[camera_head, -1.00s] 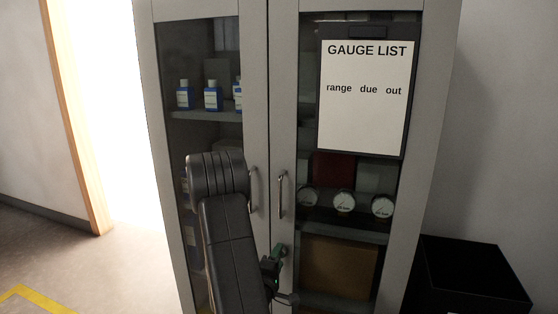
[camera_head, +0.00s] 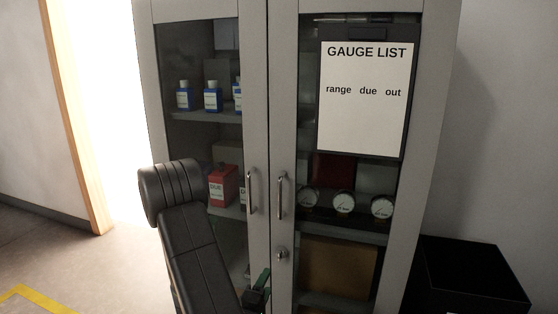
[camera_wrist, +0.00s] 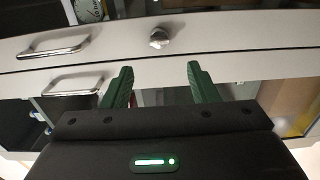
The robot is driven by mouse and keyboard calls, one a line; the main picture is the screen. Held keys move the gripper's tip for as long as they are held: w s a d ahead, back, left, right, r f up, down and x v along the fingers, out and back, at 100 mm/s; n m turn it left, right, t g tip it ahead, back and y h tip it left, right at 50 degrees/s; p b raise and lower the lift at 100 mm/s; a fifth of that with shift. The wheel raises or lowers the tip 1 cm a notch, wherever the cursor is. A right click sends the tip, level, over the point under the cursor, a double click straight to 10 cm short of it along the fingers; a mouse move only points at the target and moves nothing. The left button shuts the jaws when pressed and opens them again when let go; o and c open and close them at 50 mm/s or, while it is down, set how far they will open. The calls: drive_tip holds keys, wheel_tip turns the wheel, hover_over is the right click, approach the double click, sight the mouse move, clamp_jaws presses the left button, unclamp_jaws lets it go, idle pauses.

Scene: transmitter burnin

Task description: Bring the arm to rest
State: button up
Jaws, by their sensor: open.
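My gripper (camera_wrist: 160,70) is open in the wrist view, with two green fingers apart and nothing between them. Its fingers point toward the front of the grey cabinet (camera_head: 256,110), below the round lock (camera_head: 281,253), which also shows in the wrist view (camera_wrist: 159,38). In the head view my gripper (camera_head: 258,290) is a small green part at the bottom, left of the lock. My dark arm rises bent in front of the left door and hides part of its glass.
Both cabinet doors look shut, with a left handle (camera_head: 252,191) and a right handle (camera_head: 281,194). Behind the glass are blue bottles (camera_head: 212,97), a red container (camera_head: 222,186) and gauges (camera_head: 343,202). A black box (camera_head: 470,275) stands at right. Floor (camera_head: 100,260) is clear at left.

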sight(279, 258)
drive_tip(key=b+x, duration=0.1)
drive_tip(key=x, duration=1.1)
drive_tip(key=shift+f, duration=0.1)
drive_tip(key=m+b, duration=0.2)
drive_tip(key=m, duration=0.2)
drive_tip(key=shift+s+m, duration=0.15)
drive_tip(key=shift+m, duration=0.25)
drive_tip(key=m+b, duration=0.1)
drive_tip(key=m, duration=0.3)
drive_tip(key=m+b, duration=0.1)
drive_tip(key=m, duration=0.4)
drive_tip(key=shift+m+b, duration=0.4)
drive_tip(key=shift+m, duration=1.6)
